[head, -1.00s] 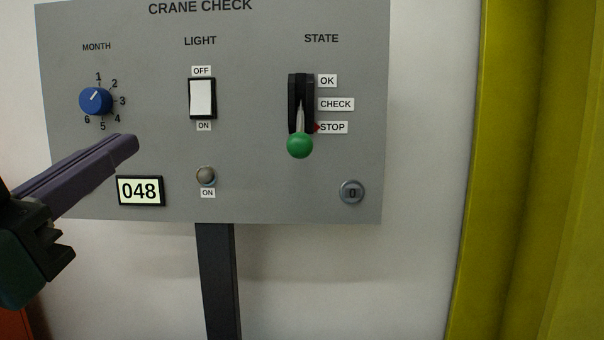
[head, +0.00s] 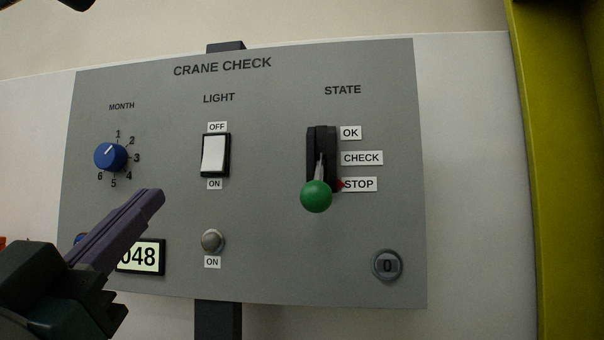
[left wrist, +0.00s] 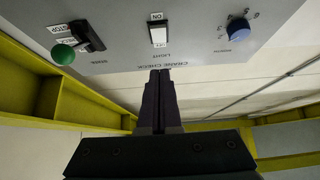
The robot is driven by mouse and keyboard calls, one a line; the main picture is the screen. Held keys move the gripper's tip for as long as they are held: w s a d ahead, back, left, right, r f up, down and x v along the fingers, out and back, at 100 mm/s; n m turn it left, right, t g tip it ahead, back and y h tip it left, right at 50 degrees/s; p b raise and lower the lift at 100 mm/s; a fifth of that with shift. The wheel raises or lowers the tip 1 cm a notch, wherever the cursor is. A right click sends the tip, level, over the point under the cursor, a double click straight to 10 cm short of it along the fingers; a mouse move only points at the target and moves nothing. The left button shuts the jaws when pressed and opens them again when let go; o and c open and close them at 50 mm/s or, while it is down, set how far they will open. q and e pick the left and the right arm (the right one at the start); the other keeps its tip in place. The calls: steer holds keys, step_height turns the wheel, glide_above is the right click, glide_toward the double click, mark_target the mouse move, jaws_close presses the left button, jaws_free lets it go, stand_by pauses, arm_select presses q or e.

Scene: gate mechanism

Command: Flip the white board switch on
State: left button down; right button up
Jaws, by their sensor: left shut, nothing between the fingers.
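The white rocker switch (head: 215,156) sits in a black frame under LIGHT on the grey CRANE CHECK panel (head: 270,220), with OFF above it and ON below it. It also shows in the left wrist view (left wrist: 159,36), upside down. My left gripper (head: 157,196) is shut and empty. In the head view its tips are below and left of the switch, over the panel's left part. In the left wrist view the fingers (left wrist: 160,75) point toward the switch, with a gap in the picture. I cannot tell the distance in depth. My right gripper is not in view.
A blue MONTH knob (head: 110,156) is left of the switch. A green-knobbed STATE lever (head: 316,196) at STOP is to the right. Below are a round grey lamp or button (head: 212,241), a 048 display (head: 147,258) and a lock (head: 387,265). A yellow beam (head: 560,170) stands at right.

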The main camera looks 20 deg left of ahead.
mark_target(212, 162)
arm_select(q)
steer(key=shift+w+f+p+x, duration=0.3)
steer(key=shift+f+p+x, duration=0.1)
steer(key=shift+x, duration=1.55)
steer(key=shift+w+f+p+x, duration=0.25)
steer(key=shift+f+p+x, duration=0.15)
steer(key=shift+x, duration=1.55)
steer(key=shift+w+f+p+x, duration=0.35)
steer(key=shift+p+x, duration=0.1)
steer(key=shift+x, duration=1.55)
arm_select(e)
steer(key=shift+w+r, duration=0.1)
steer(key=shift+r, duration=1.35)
arm_select(q)
steer(key=shift+s+a, duration=0.1)
steer(key=shift+s, duration=0.05)
steer(key=w+f+t+b, duration=0.1)
steer(key=b, duration=0.3)
steer(key=shift+a+f, duration=0.1)
steer(key=shift+f, duration=0.15)
steer(key=shift+r+p, duration=0.55)
steer(key=shift+r, duration=0.05)
steer(key=shift+s, duration=0.1)
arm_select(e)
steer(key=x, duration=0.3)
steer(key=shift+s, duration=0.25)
arm_select(q)
steer(key=shift+s, duration=0.1)
